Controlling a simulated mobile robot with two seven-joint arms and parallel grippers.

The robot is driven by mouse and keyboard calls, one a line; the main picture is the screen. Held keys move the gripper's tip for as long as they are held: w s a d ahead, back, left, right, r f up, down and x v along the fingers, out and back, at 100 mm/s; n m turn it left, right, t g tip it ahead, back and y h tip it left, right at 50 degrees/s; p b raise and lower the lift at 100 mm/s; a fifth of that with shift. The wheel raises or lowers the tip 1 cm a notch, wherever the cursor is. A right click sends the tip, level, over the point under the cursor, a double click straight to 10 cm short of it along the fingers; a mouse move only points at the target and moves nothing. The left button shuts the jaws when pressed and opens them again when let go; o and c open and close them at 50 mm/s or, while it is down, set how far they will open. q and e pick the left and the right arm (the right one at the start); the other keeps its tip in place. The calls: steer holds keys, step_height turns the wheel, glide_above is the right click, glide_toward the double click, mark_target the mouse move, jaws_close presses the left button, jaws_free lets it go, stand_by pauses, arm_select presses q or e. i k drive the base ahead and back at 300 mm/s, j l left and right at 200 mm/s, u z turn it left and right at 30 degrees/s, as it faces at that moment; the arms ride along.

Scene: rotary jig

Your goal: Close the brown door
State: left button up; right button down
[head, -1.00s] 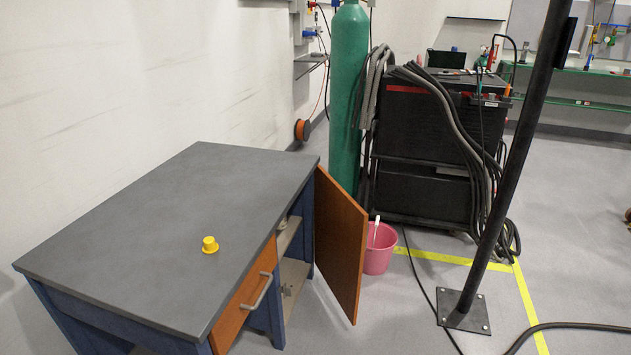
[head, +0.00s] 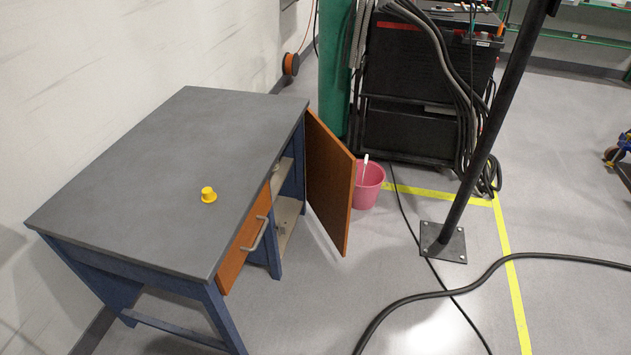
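The brown door (head: 329,184) stands swung open from the far end of the blue-framed workbench (head: 150,180), its panel jutting out over the floor. The cabinet behind it shows open shelves (head: 287,213). A brown drawer front (head: 243,251) with a grey handle (head: 260,235) sits nearer me and looks shut. Neither of my grippers is in the head view.
A yellow knob-like object (head: 208,195) is on the bench top. A pink bucket (head: 368,187) stands just behind the door, beside a black cart (head: 410,130). A black post (head: 490,135) and cables (head: 450,292) are to the right. Floor before the door is clear.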

mark_target(331, 170)
steer(key=i+l+u, duration=0.1)
steer(key=l+u, duration=0.5)
steer(key=u, duration=0.2)
steer(key=l+u, duration=0.3)
steer(key=l, duration=1.3)
steer(key=k+l+u, duration=0.1)
steer(key=l, duration=0.6)
steer(key=l+u, duration=0.1)
steer(key=l, duration=0.6)
steer(key=k+l, duration=0.15)
steer(key=l, duration=0.55)
steer(key=i+l, duration=0.25)
steer(key=l, duration=0.15)
steer(key=i+l+z, duration=0.1)
steer(key=i, duration=0.45)
